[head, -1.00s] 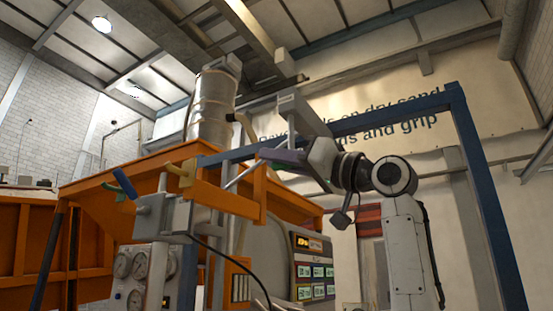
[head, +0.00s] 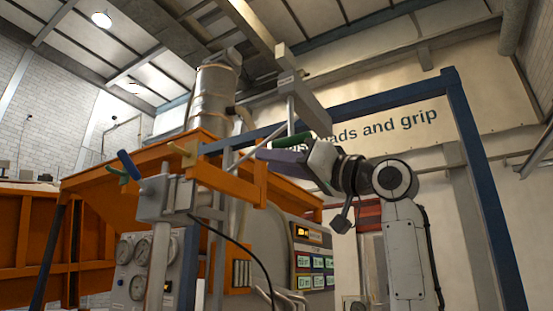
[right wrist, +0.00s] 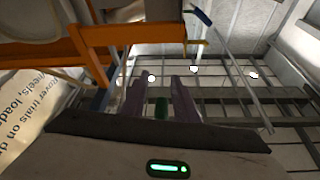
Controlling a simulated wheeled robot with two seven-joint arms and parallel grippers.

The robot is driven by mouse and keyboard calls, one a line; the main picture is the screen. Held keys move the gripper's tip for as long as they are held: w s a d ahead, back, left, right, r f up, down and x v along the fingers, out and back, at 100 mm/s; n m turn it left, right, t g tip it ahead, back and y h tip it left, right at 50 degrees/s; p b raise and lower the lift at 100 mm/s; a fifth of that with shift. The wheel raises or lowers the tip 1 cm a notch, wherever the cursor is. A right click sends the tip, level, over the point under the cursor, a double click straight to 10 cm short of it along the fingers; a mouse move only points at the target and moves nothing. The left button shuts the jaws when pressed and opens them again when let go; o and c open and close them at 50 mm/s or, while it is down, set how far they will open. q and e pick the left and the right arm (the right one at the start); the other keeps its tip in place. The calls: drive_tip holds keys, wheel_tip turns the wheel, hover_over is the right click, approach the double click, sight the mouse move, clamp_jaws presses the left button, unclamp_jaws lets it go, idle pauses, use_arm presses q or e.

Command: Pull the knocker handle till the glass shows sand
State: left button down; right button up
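My right gripper (head: 272,152) is raised in front of the blue frame. In the right wrist view its two dark fingers (right wrist: 160,95) stand apart with nothing seen held between them; a small green part (right wrist: 161,107) shows at their base. A thin grey rod (head: 291,112) hangs from a grey bar and ends close to the gripper; I cannot tell if they touch. A lever with a blue grip (head: 128,163) sticks up at the left, and its blue end (right wrist: 203,17) seems to show in the wrist view. I cannot tell which is the knocker handle. The glass is not clearly visible. My left gripper is out of view.
An orange bed (head: 110,190) and a blue frame (head: 470,140) surround the work area. A metal drum (head: 212,95) stands above. Gauges (head: 138,288) and a lit display panel (head: 312,262) sit below. A black cable hangs in front. Overhead beams are far above.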

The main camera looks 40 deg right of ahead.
drive_tip(key=shift+o, duration=0.5)
drive_tip(key=shift+s+d, duration=0.1)
drive_tip(key=shift+d, duration=0.05)
drive_tip(key=b+v, duration=0.3)
drive_tip(key=v, duration=0.7)
drive_tip(key=shift+f, duration=0.1)
